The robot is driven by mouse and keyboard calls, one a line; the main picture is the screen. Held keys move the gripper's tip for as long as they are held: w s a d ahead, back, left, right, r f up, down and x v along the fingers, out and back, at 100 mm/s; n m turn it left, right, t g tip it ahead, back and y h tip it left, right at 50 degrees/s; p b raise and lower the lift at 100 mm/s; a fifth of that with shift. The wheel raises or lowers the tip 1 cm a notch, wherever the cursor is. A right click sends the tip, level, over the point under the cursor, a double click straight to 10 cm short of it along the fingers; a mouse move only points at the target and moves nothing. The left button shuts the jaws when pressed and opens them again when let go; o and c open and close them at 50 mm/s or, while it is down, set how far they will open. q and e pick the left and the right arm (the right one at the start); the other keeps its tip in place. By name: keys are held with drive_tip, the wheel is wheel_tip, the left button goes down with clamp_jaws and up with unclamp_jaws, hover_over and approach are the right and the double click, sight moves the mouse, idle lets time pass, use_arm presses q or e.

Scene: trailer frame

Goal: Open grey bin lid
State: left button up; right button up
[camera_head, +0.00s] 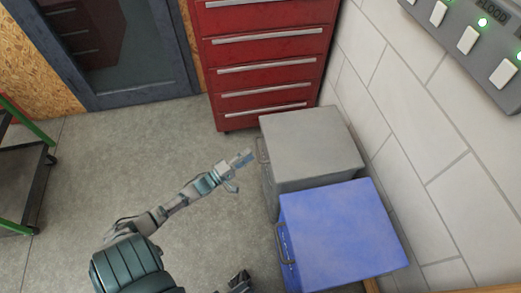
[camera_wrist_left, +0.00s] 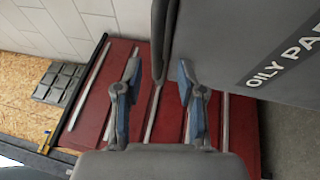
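The grey bin (camera_head: 292,180) stands against the right wall in the head view, its flat grey lid (camera_head: 310,142) shut. A handle (camera_head: 262,151) shows at its left edge. My left gripper (camera_head: 242,168) is just left of this handle, its fingers apart. In the left wrist view the open fingers (camera_wrist_left: 159,75) point towards a grey bar-like handle (camera_wrist_left: 159,40), which appears between or just beyond the tips. The bin's side with the lettering "OILY PA" (camera_wrist_left: 280,65) fills the upper right there. A dark part at the bottom of the head view may be my right gripper (camera_head: 240,282); its fingers are unclear.
A blue bin (camera_head: 345,235) stands directly in front of the grey one. A red drawer cabinet (camera_head: 264,60) is behind it. A switch panel (camera_head: 470,45) is on the wall. A green-framed cart (camera_head: 25,175) stands at left. The floor (camera_head: 130,170) between is clear.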

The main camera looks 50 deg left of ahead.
sight(256, 148)
use_arm(q)
drive_tip(key=w, duration=0.1)
drive_tip(key=w+d, duration=0.1)
drive_tip(key=w, duration=0.1)
drive_tip(key=w+r+b, duration=0.1)
drive_tip(key=shift+w+d+r, duration=0.1)
drive_tip(key=shift+w+d, duration=0.05)
drive_tip(key=shift+w, duration=0.2)
drive_tip(key=shift+a, duration=0.2)
drive_tip(key=shift+c, duration=0.4)
drive_tip(key=shift+a, duration=0.25)
clamp_jaws()
drive_tip(key=shift+s+d+f, duration=0.1)
drive_tip(key=shift+f, duration=0.1)
drive_tip(key=shift+d, duration=0.1)
